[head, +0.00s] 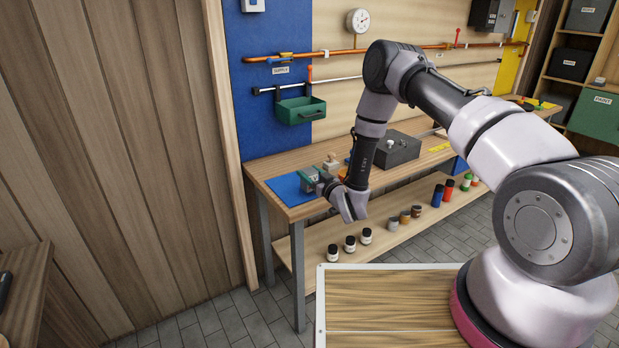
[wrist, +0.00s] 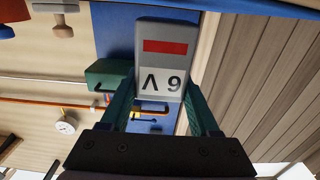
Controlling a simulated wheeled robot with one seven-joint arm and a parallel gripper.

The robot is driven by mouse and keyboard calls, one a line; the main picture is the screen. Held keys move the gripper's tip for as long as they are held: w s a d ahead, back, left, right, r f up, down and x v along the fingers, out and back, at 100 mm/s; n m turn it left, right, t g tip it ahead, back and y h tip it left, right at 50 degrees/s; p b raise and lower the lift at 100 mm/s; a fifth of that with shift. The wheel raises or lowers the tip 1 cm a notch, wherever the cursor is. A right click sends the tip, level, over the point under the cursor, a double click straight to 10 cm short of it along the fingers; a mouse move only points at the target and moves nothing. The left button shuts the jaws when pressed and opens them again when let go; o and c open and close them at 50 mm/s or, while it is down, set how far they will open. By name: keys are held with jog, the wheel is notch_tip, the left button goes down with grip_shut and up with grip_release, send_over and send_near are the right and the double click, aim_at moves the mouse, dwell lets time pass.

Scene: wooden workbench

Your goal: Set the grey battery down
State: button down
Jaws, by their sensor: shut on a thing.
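The grey battery (wrist: 163,75) is between the green fingers of my gripper (wrist: 163,105) in the wrist view. It has a red stripe and a white label with upside-down "9 V" lettering. My gripper is shut on it. In the head view my gripper (head: 313,179) is at the blue mat (head: 285,190) on the near left end of the bench. The battery (head: 311,178) shows there only as a small grey patch between the fingers. I cannot tell whether its lower end touches the mat.
The wooden workbench (head: 270,170) runs to the back right. A wooden stamp-like object (head: 331,161) and a grey box (head: 392,149) stand beyond the mat. A green bin (head: 301,110) hangs on the blue panel above. Small jars (head: 350,244) stand on the lower shelf.

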jog(key=shift+f, duration=0.65)
jog(key=shift+f, duration=0.1)
jog(key=shift+c, duration=0.6)
grip_release()
